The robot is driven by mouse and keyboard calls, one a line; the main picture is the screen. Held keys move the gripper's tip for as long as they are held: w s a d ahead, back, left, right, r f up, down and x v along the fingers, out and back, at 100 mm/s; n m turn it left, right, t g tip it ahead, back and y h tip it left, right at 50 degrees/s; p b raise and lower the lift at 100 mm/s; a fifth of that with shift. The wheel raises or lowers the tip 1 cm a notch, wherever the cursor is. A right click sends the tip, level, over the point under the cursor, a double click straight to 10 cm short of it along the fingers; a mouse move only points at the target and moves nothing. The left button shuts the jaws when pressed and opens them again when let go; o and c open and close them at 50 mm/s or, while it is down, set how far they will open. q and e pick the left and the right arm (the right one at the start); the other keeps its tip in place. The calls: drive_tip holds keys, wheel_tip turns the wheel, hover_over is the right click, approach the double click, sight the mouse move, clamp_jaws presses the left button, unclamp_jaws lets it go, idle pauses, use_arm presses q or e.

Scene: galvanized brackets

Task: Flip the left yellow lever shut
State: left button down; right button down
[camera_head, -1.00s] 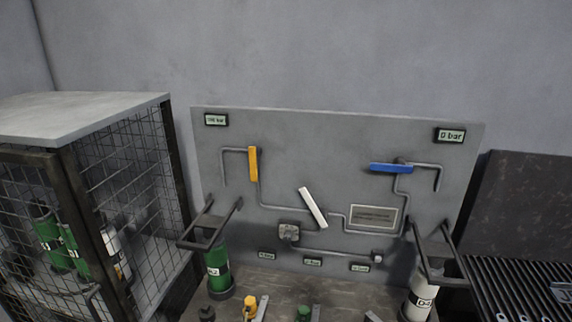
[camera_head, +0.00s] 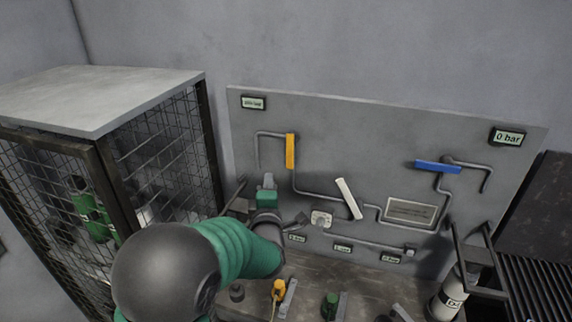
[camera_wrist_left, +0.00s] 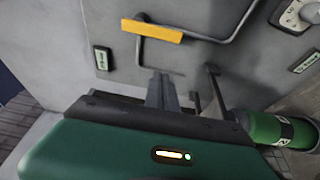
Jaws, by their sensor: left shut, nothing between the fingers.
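The left yellow lever (camera_head: 290,151) stands upright on the grey panel, at the bend of a grey pipe. In the left wrist view the yellow lever (camera_wrist_left: 152,31) lies across the upper middle. My left gripper (camera_head: 268,181) is below and slightly left of the lever in the head view, apart from it. In the left wrist view its fingers (camera_wrist_left: 162,88) are together and empty, with a gap between them and the lever. My green forearm covers part of the bench. My right gripper is not in view.
A white lever (camera_head: 348,198) and a blue lever (camera_head: 438,167) are farther right on the panel (camera_head: 370,135). A mesh cage (camera_head: 165,165) stands at left. A green cylinder (camera_wrist_left: 275,130) is beside the gripper. Small valves stand on the bench (camera_head: 310,285).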

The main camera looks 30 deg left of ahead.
sight(292, 149)
use_arm(q)
drive_tip(key=a+p+x, duration=0.1)
drive_tip(key=p+x, duration=0.2)
drive_tip(key=x, duration=0.6)
drive_tip(key=d+p, duration=0.1)
drive_tip(key=d, duration=0.1)
drive_tip(key=w+d, duration=0.1)
drive_tip(key=d, duration=0.1)
drive_tip(key=shift+w+d+f+p, duration=0.1)
drive_tip(key=shift+w+d+p, duration=0.15)
drive_tip(key=shift+p, duration=0.15)
drive_tip(key=shift+a+f, duration=0.1)
drive_tip(key=shift+a, duration=0.1)
